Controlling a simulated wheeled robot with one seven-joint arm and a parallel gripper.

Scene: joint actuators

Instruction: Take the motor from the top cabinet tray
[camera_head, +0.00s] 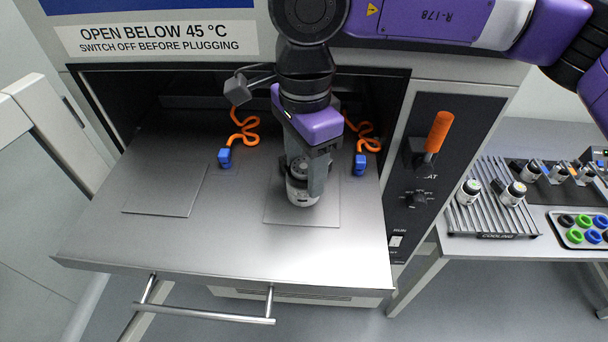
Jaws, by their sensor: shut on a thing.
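The motor (301,194) is a short silver-grey cylinder over the right square plate of the pulled-out cabinet tray (220,238). My gripper (305,180) points down over it and is shut on it; the fingers hide part of its upper side. I cannot tell whether the motor touches the plate or is slightly above it. The left square plate (165,190) is bare.
Orange cords with blue plugs hang behind both plates: a left plug (225,158) and a right plug (360,165) close to my gripper. An orange-handled lever (437,132) stands out right of the opening. A side table holds a ribbed cooling rack (490,205) with motors.

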